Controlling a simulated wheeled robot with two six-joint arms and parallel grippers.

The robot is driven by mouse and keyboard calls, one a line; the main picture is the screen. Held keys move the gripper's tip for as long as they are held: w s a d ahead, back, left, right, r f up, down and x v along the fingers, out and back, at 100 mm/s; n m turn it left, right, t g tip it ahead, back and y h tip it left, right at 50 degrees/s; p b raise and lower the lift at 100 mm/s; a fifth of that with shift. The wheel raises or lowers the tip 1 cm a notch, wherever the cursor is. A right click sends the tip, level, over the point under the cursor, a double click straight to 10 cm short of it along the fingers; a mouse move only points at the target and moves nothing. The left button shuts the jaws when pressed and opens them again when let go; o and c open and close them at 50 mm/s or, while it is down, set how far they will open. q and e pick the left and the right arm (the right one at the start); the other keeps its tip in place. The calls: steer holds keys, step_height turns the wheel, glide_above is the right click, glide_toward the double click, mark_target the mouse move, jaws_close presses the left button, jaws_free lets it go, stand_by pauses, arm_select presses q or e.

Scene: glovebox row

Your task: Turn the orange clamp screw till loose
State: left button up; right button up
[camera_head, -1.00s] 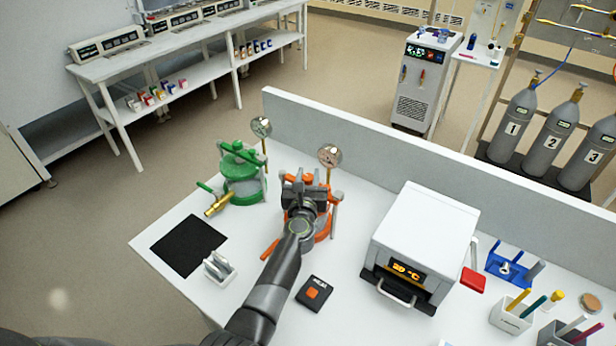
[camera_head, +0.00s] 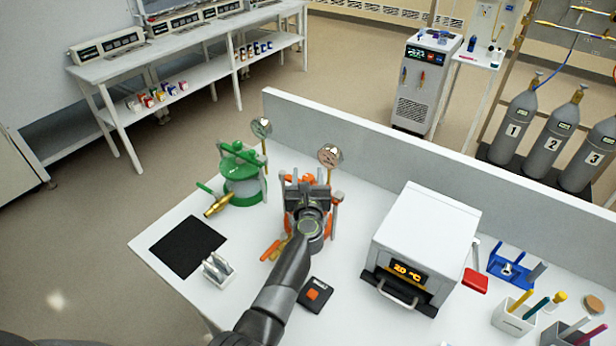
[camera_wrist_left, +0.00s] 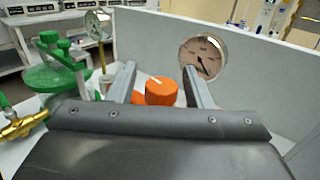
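The orange clamp screw (camera_wrist_left: 161,91) shows in the left wrist view as a round knob with a pale line on its top. My left gripper (camera_wrist_left: 160,88) has one finger on each side of it, with a small gap visible on both sides, so it looks open around the knob. My right gripper is not in view.
A pressure gauge (camera_wrist_left: 204,57) stands close behind the right finger. A green vessel (camera_head: 241,178) with a brass valve (camera_head: 217,206) is to the left. A white oven (camera_head: 425,235) is to the right. A black device with an orange button (camera_head: 313,294) lies in front.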

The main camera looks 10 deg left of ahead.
arm_select(q)
steer(key=shift+h, duration=0.3)
steer(key=shift+m+h+p, duration=0.3)
steer(key=shift+m+p, duration=0.1)
steer(key=shift+m+h+p, duration=0.3)
steer(key=shift+m+h, duration=0.4)
steer(key=shift+h, duration=0.2)
steer(key=shift+m+h, duration=0.4)
steer(key=shift+h, duration=0.3)
steer(key=shift+d+m+h+b, duration=0.1)
steer(key=shift+m+h+b, duration=0.45)
steer(key=shift+h, duration=0.55)
steer(key=m+g+h+b, duration=0.1)
steer(key=h+b, duration=0.1)
steer(key=b, duration=0.2)
steer(key=m+h+b, duration=0.2)
steer(key=h+b, duration=0.1)
steer(key=b, duration=0.1)
steer(key=m+g+h+b, duration=0.1)
steer(key=m+h+b, duration=0.1)
steer(key=b, duration=0.2)
steer(key=shift+f+g, duration=0.3)
steer(key=shift+f, duration=0.1)
steer(key=shift+s+r+m+h, duration=0.1)
steer(key=shift+m+h, duration=0.15)
steer(key=shift+h, duration=0.15)
steer(key=b+v, duration=0.1)
steer(key=v, duration=1.6)
steer(key=shift+r+b, duration=0.35)
steer(key=shift+r, duration=0.05)
